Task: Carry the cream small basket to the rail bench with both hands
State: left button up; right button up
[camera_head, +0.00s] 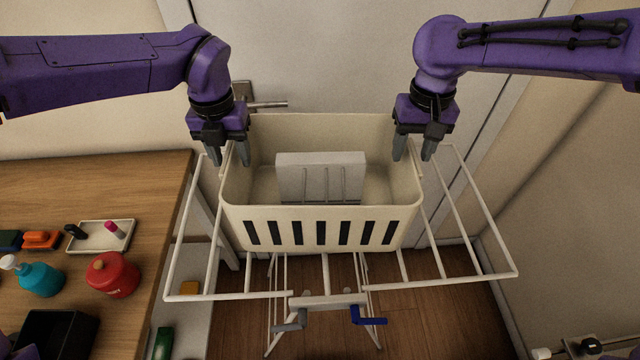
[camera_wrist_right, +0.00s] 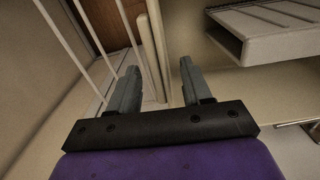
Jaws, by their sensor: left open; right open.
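The cream small basket (camera_head: 320,215) stands upright with a slotted front wall. A light grey ribbed box (camera_head: 320,178) is inside it; the box also shows in the right wrist view (camera_wrist_right: 285,30). The basket appears to rest on a white wire-rail frame (camera_head: 460,279), which looks like the rail bench. My left gripper (camera_head: 229,160) is open at the basket's left rim, pointing down. My right gripper (camera_head: 413,157) is open at the right rim. In the right wrist view the rim (camera_wrist_right: 157,45) lies between its fingers (camera_wrist_right: 160,85). Contact cannot be told.
A wooden table (camera_head: 120,190) on the left holds a red canister (camera_head: 112,274), a teal bottle (camera_head: 40,279), a white tray (camera_head: 101,237) and a black bin (camera_head: 58,333). A door with a handle (camera_head: 268,104) is behind the basket. Wooden floor (camera_head: 455,325) shows at the lower right.

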pick_arm(q)
jog(key=shift+s+f, duration=0.4)
pick_arm(e)
jog(key=shift+s+f, duration=0.35)
pick_arm(q)
jog(key=shift+s+f, duration=0.2)
jog(key=shift+s, duration=0.2)
pick_arm(e)
jog(key=shift+s+f, duration=0.2)
jog(key=shift+s, duration=0.25)
pick_arm(q)
jog(key=shift+w+d+f, duration=0.1)
jog(key=shift+w+f, duration=0.05)
jog(key=shift+w, duration=0.15)
pick_arm(e)
jog(key=shift+w+f, duration=0.15)
jog(key=shift+w, duration=0.15)
pick_arm(q)
jog(key=shift+w, duration=0.15)
jog(key=shift+c, duration=0.7)
pick_arm(e)
jog(key=shift+w, duration=0.1)
jog(key=shift+c, duration=0.7)
pick_arm(q)
grip_shut()
pick_arm(e)
grip_shut()
pick_arm(q)
jog(key=shift+s, duration=0.2)
